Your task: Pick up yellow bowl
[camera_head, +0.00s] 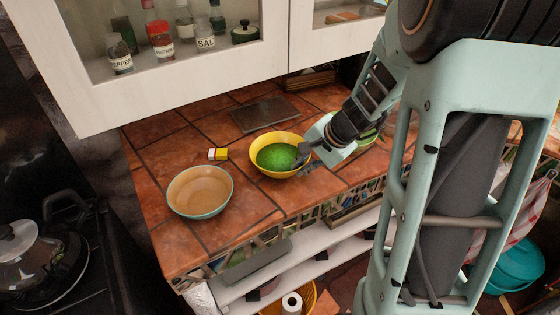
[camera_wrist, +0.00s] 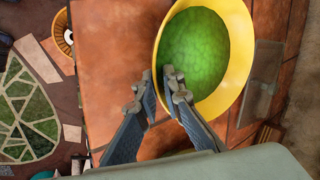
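The yellow bowl (camera_head: 254,163) stands on the tiled counter in the head view, with a green inside. In the wrist view the yellow bowl (camera_wrist: 240,48) fills the upper right, its yellow rim around the green interior. My gripper (camera_head: 301,157) is at the bowl's right edge in the head view. In the wrist view the fingertips of my gripper (camera_wrist: 159,78) are at the near left rim, one outside and one over the bowl's inner side. The gap between them is narrow. Whether both fingers press on the wall cannot be told.
A teal-rimmed brown bowl (camera_head: 200,190) stands left of the yellow bowl. A green bowl (camera_head: 368,137) is partly behind my arm. Cabinets (camera_head: 200,86) overhang the counter; a stove is left.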

